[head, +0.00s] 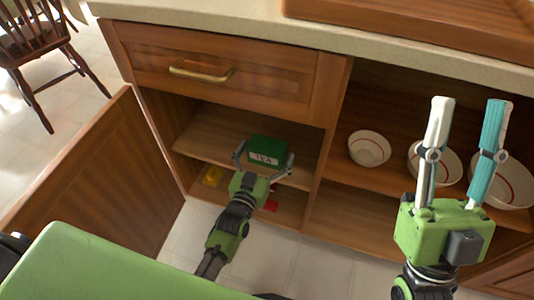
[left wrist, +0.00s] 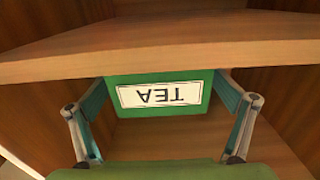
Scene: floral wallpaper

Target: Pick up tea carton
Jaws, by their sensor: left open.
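The green tea carton (head: 268,147) with a white TEA label stands on the middle shelf of the open left cabinet. My left gripper (head: 265,160) is open, with one finger at each side of the carton. In the left wrist view the carton (left wrist: 160,112) shows upside down between the two fingers (left wrist: 161,90), close to both. I cannot tell whether either finger touches it. The carton's back is hidden. My right gripper (head: 469,105) is open and empty, raised in front of the right cabinet.
The middle shelf (head: 205,133) is bare left of the carton. A yellow item (head: 212,176) and a red item (head: 270,205) lie below it. A closed drawer (head: 210,68) sits above. The open door (head: 100,190) stands at left. Several bowls (head: 369,148) stand in the right cabinet.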

